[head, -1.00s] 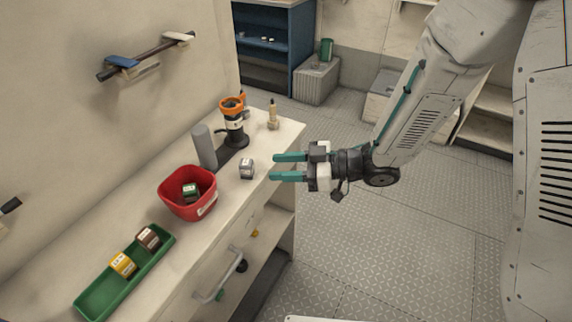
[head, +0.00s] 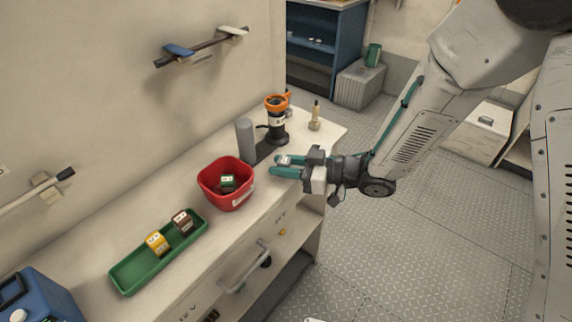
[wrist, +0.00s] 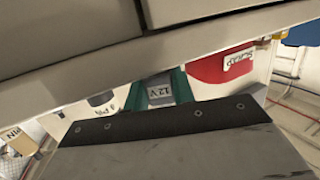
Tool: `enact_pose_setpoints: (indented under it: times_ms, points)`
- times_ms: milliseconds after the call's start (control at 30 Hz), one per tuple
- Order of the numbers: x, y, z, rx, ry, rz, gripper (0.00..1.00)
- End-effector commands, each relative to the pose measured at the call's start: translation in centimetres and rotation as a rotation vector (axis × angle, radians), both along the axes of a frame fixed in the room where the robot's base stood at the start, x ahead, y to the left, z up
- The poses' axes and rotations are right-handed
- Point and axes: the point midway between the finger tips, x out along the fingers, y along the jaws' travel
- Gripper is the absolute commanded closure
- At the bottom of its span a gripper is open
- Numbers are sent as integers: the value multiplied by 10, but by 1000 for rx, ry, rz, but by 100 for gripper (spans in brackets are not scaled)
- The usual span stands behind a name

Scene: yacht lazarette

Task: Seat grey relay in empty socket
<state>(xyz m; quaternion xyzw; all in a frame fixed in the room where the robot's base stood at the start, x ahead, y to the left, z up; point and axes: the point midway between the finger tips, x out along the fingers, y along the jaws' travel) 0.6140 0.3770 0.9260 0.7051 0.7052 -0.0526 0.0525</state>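The grey relay (head: 285,160) is at the bench's front edge, between the teal fingers of my gripper (head: 284,165). In the wrist view, the relay (wrist: 160,91) shows a "12V" label, and a finger lies close along each side with no clear gap, so my gripper (wrist: 161,88) looks shut on it. I cannot tell whether the relay still touches the bench top. I cannot pick out the empty socket in either view.
A red bin (head: 212,190), labelled "SCRAP" in the wrist view, holds a green-topped block (head: 228,183). A green tray (head: 128,275) holds yellow and brown blocks. A grey cylinder (head: 244,139) and an orange-and-black device (head: 277,122) stand behind my gripper.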

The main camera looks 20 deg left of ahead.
Motion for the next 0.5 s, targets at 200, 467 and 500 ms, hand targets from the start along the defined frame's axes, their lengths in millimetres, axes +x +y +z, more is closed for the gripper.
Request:
enact_pose_setpoints:
  times_ms: [200, 467, 500]
  points:
    - [0, 0, 2, 0, -1, 0, 94]
    - [0, 0, 17, 0, -1, -1, 94]
    - [0, 0, 20, 0, -1, -1, 94]
